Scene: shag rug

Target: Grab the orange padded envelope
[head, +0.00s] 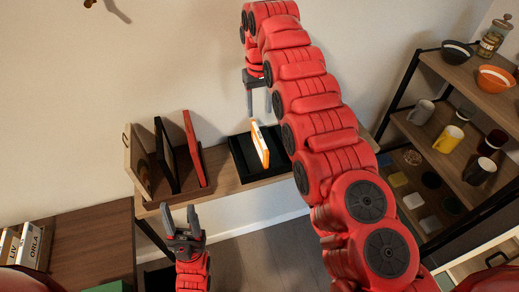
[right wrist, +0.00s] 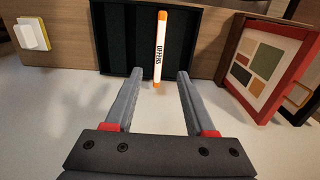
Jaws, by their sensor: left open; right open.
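The orange and white envelope (head: 260,144) stands on its narrow edge, slightly tilted, in a black tray on the wooden shelf. In the right wrist view its thin lettered edge (right wrist: 161,47) points toward me. My right gripper (head: 259,104) is open and empty, just behind and above the envelope. In the right wrist view the envelope lies ahead of the fingertips (right wrist: 157,76), roughly centred between them and not touched. My left gripper (head: 183,214) is open and empty in front of the shelf, away from the envelope.
The black tray (head: 241,160) has ridges inside. Several framed panels, one with a red frame (head: 193,146), lean upright left of it. A shelf rack with mugs and bowls (head: 496,78) stands at right. A dark wooden table (head: 95,240) is at lower left. A white wall is behind.

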